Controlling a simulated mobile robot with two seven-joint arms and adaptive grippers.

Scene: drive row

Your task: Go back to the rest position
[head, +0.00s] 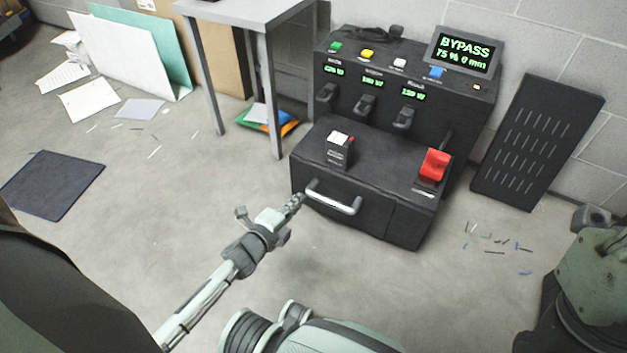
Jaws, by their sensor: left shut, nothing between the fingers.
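My left gripper (294,203) is shut and empty. In the head view its fingertips are just left of the silver handle (334,198) on the front of the black machine (375,185); I cannot tell whether they touch it. The machine's display (464,53) reads "BYPASS 75 % 0 mm". A red switch (435,164) stands on its lower ledge at the right. A small dark box (338,154) with white and red on top stands on the ledge at the left. My right gripper is not in view.
A grey table (243,12) stands left of the machine, with colourful folders (268,120) on the floor by its legs. A black slotted panel (538,143) leans on the wall at the right. A dark mat (52,185) lies at the left. Small scraps (495,242) litter the floor at the right.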

